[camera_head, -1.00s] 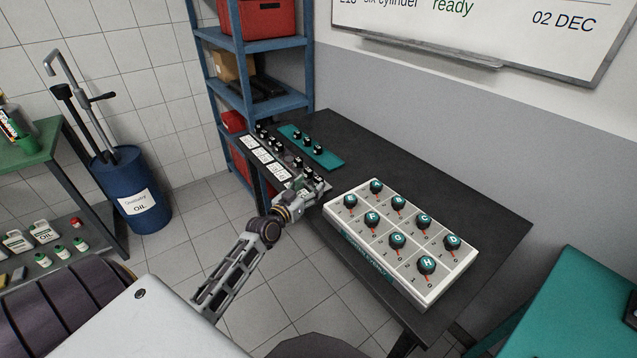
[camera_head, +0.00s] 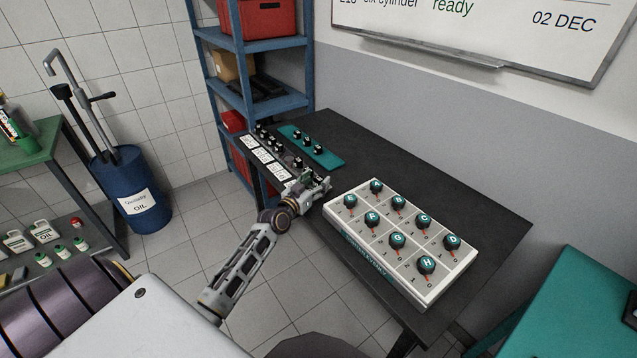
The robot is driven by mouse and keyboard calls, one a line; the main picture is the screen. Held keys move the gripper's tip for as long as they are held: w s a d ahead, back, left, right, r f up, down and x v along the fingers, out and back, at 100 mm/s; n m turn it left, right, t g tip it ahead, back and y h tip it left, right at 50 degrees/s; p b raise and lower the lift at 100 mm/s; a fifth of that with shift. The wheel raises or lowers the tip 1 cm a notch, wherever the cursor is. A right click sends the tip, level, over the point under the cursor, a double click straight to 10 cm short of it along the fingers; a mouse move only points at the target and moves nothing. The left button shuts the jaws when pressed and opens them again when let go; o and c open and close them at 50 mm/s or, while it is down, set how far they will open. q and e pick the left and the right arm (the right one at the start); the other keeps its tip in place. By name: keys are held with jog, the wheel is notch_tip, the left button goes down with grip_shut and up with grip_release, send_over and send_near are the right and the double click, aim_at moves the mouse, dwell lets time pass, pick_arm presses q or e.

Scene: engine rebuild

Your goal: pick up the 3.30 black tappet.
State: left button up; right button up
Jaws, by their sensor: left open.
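Several small black tappets stand in a labelled rack (camera_head: 266,157) at the left end of the dark table. White label cards (camera_head: 264,156) lie along the rack's front edge. The size markings are too small to read, so I cannot tell which tappet is the 3.30 one. My left gripper (camera_head: 306,182) is open at the near right end of the rack, close above it. It hides part of that end. A black tappet (camera_head: 298,162) shows just beyond the gripper. My right gripper is not in view.
A teal strip (camera_head: 331,160) with several black tappets (camera_head: 307,142) lies behind the rack. A white box with lettered knobs (camera_head: 389,276) stands right of my left gripper. A blue shelf unit (camera_head: 248,108) stands behind the table's left end. The table's far right is clear.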

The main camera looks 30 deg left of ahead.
pick_arm(q)
jog(key=shift+c, duration=0.3)
jog(key=c, duration=1.1)
jog(key=shift+o, duration=0.2)
notch_tip(320, 180, up, 10)
jog(key=p, duration=0.1)
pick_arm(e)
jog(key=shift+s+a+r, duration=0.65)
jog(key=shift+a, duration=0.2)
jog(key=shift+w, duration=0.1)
